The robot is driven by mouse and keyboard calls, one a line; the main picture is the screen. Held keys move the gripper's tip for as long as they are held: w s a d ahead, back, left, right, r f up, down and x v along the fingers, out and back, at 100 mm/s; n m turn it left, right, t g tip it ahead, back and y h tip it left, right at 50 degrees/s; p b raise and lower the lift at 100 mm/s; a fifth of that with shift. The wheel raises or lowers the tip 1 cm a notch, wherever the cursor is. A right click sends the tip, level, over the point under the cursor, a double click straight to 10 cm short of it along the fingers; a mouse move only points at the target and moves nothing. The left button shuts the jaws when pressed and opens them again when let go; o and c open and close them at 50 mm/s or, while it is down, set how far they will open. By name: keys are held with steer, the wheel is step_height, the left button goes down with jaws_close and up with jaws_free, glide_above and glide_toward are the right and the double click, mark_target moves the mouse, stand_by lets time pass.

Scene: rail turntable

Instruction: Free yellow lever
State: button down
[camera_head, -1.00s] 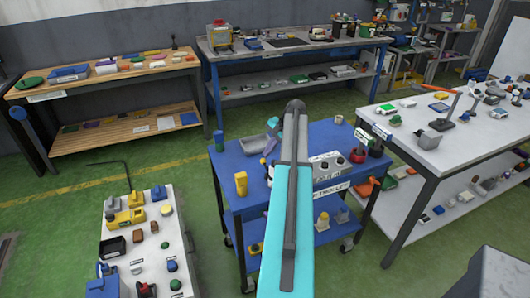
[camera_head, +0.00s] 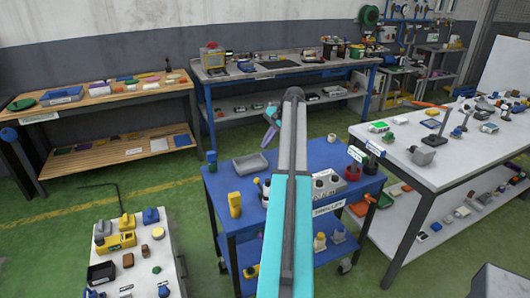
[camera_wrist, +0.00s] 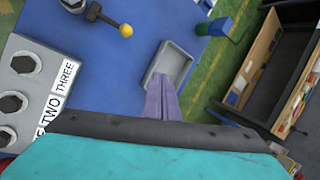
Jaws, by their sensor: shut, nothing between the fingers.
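In the wrist view a lever with a yellow ball end (camera_wrist: 126,30) and a dark shaft joins a grey fitting at the upper left, over the blue cart top (camera_wrist: 130,65). In the head view my arm hides most of that area. My gripper (camera_wrist: 160,82), with purple fingers, is shut and empty. It points away from the lever, which lies to its upper left. In the head view my gripper (camera_head: 268,134) is raised above the blue cart (camera_head: 222,185). A grey block (camera_wrist: 22,95) with dark round openings and labels "TWO" and "THREE" stands at the left of the wrist view.
A red-and-black item (camera_head: 369,163) stands at the cart's right.

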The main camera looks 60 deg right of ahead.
steer(key=shift+w+d+r, duration=0.1)
steer(key=shift+d+r, duration=0.05)
steer(key=shift+r, duration=0.2)
